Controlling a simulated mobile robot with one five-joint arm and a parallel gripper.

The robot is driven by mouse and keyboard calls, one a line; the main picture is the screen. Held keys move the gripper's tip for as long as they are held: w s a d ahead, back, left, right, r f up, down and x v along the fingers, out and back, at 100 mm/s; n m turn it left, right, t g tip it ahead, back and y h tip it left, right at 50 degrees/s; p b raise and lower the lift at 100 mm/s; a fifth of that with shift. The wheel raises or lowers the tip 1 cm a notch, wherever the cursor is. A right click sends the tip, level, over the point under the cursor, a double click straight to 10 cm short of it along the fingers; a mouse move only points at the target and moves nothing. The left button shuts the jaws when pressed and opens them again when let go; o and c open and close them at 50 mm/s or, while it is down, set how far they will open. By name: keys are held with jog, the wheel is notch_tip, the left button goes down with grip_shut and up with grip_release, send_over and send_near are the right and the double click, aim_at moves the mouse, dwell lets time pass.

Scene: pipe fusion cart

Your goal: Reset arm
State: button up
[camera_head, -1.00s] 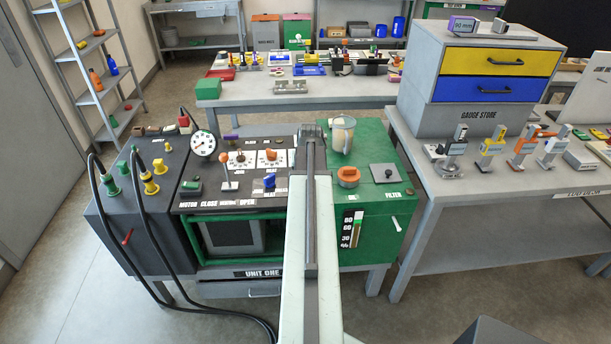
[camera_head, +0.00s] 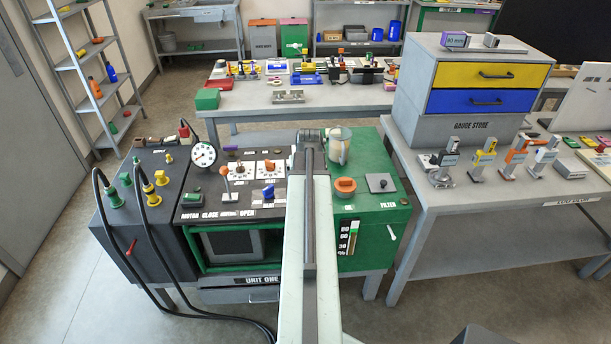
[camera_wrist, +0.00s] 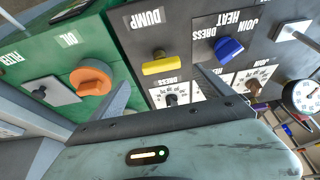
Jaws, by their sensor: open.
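My arm reaches forward over the panel of the fusion unit (camera_head: 160,205) in the head view. My gripper (camera_wrist: 165,95) is open and empty in the wrist view, with its two grey fingers apart above the panel. In the head view its end (camera_head: 311,138) is seen from behind and its fingers are hidden. In the wrist view an orange knob (camera_wrist: 92,78), a yellow handle (camera_wrist: 165,63) marked DUMP and a blue knob (camera_wrist: 229,48) lie beyond the fingers. I cannot tell whether the gripper touches anything.
A clear cup (camera_head: 340,147) stands on the green top just right of the gripper's end. A round dial gauge (camera_head: 203,154) and a lever (camera_head: 226,180) stand to the left. The gauge store cabinet (camera_head: 470,129) is on the right bench. Black hoses (camera_head: 150,240) hang at the left.

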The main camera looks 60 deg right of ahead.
jog(key=shift+v, duration=1)
jog(key=shift+f, duration=0.1)
jog(key=w+a+n+t+y, duration=0.1)
jog(key=w+a+n, duration=0.4)
jog(key=w+a, duration=1.3)
jog(key=w+a+n+y, duration=0.15)
jog(key=w+a, duration=0.25)
jog(key=a, duration=0.6)
jog(key=w+a+n, duration=0.2)
jog(key=w+a, duration=0.1)
jog(key=a, duration=0.7)
jog(key=s+a+f+n+g+y, duration=0.1)
jog(key=s+a+n+g, duration=0.15)
jog(key=a, duration=1.55)
jog(key=shift+g, duration=0.55)
jog(key=s, duration=0.3)
jog(key=s+a, duration=0.1)
jog(key=shift+s+f, duration=0.3)
jog(key=shift+f, duration=0.1)
